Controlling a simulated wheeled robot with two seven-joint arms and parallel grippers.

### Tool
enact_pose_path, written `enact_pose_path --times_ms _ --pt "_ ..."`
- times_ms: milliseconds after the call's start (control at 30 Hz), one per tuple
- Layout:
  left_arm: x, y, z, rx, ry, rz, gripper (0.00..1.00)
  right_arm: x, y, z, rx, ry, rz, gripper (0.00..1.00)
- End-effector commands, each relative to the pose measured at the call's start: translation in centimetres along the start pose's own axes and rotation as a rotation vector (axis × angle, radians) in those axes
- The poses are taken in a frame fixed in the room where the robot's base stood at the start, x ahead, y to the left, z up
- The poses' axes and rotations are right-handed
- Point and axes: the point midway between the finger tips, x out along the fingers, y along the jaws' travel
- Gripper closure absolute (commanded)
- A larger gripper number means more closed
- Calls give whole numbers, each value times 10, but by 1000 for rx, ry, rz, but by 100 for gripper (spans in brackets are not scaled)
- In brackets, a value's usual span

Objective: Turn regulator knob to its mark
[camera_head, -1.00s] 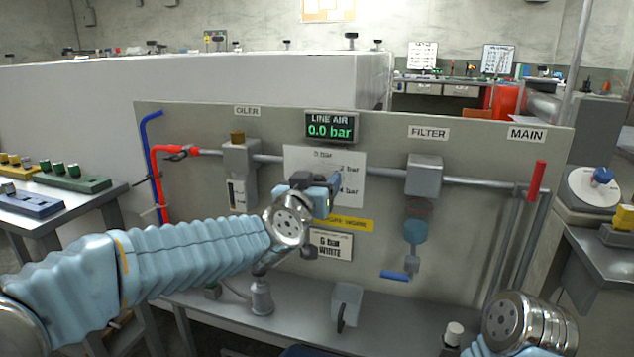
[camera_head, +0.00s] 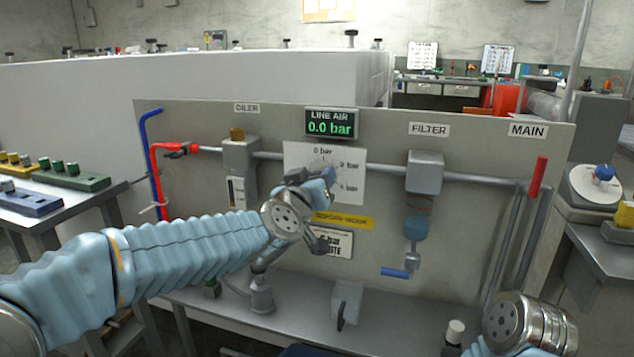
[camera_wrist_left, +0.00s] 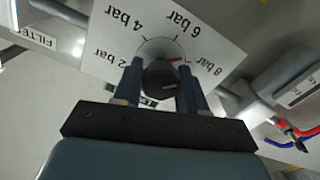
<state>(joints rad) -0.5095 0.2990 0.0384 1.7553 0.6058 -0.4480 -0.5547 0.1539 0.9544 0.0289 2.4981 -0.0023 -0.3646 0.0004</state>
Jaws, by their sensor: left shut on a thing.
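The dark regulator knob (camera_wrist_left: 160,76) sits between the two blue fingers of my left gripper (camera_wrist_left: 158,82) in the left wrist view, and the gripper is shut on it. A short red line shows on the dial beside the knob, near the 8 bar side. The white dial card (camera_head: 297,157) carries bar marks around the knob. In the head view my left gripper (camera_head: 318,188) is at the card's lower part and hides the knob. The line air display (camera_head: 331,123) reads 0.0 bar. Of my right arm only the wrist shows; its fingers are out of view.
A yellow label (camera_head: 343,221) and a partly hidden white card (camera_head: 338,244) are below the dial. The filter (camera_head: 425,175) stands to the right and the oiler (camera_head: 239,158) to the left on the pipe. A red handle (camera_head: 538,177) is at far right.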

Motion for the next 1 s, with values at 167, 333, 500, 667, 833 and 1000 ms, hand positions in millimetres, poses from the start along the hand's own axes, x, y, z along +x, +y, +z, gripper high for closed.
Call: enact_pose_path --times_ms 167,333,500,667,833,1000 --pt "0 -2 1 -164 3 -1 89 8 4 0 1 1 1 57" --pt "0 -3 1 -326 2 0 89 13 8 -1 4 4 4 57" --pt "0 -3 1 -479 2 -1 89 18 12 -2 7 7 7 57" --pt "0 -4 1 -601 3 -1 89 22 15 -3 9 10 9 57" --pt "0 -4 1 -698 3 -1 89 24 17 -4 11 12 11 57" --pt "0 -4 1 -762 3 -1 89 26 19 -4 12 13 12 57"
